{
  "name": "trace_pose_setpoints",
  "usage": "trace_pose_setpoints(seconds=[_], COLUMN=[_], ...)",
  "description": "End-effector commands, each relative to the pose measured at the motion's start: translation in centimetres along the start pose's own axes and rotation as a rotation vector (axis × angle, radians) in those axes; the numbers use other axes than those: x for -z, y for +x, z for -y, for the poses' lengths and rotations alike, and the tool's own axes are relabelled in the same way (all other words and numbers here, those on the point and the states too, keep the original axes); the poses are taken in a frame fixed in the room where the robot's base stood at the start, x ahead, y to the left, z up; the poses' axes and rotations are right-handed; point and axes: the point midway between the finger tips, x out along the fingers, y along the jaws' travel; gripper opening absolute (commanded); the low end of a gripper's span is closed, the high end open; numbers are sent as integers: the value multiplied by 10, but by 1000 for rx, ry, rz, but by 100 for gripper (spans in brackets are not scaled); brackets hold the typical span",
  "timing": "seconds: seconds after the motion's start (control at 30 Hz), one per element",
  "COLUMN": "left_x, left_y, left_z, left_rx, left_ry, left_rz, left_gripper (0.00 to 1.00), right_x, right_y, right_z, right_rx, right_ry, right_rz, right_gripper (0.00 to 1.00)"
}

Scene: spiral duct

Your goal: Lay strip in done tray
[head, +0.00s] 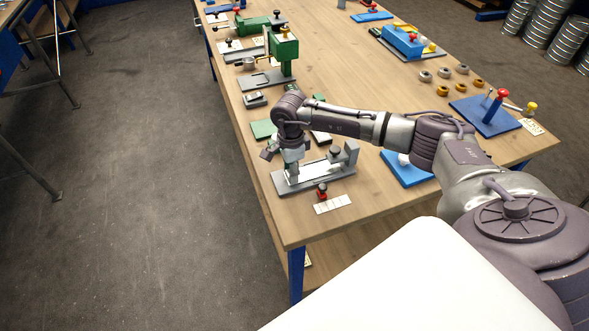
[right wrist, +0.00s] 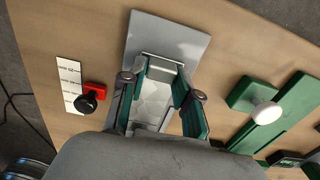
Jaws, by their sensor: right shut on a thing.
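My right gripper (head: 291,172) is low over the left end of a grey metal fixture (head: 325,177) at the near left corner of the table. In the right wrist view its teal-lined fingers (right wrist: 160,88) stand on either side of a pale, shiny metal piece, which looks like the strip (right wrist: 153,104). The gripper is shut on it. The fixture's flat grey plate (right wrist: 185,38) shows beyond the fingertips. I cannot tell whether the strip touches the fixture. No tray is clearly recognisable as the done tray. My left gripper is not in view.
A red-and-black knob (head: 321,190) and a white marked card (head: 332,204) lie in front of the fixture. A blue plate (head: 408,174) is to the right, partly behind my arm. Green tools (head: 283,50) stand farther back. Bare wood lies near the front edge.

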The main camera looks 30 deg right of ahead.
Motion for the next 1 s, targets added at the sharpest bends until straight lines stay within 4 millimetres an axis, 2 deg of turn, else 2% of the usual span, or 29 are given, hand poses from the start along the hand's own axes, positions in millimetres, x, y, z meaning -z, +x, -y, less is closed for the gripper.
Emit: trace_pose_setpoints(seconds=[0.73, 1.0], left_x=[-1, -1], left_y=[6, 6], left_z=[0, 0], left_rx=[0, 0], left_ry=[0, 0], left_rz=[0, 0], left_gripper=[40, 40], right_x=[-38, -44], right_y=[-2, -4], right_z=[0, 0], right_rx=[1, 1], right_ry=[-2, -2], right_rz=[0, -1], right_gripper=[0, 0])
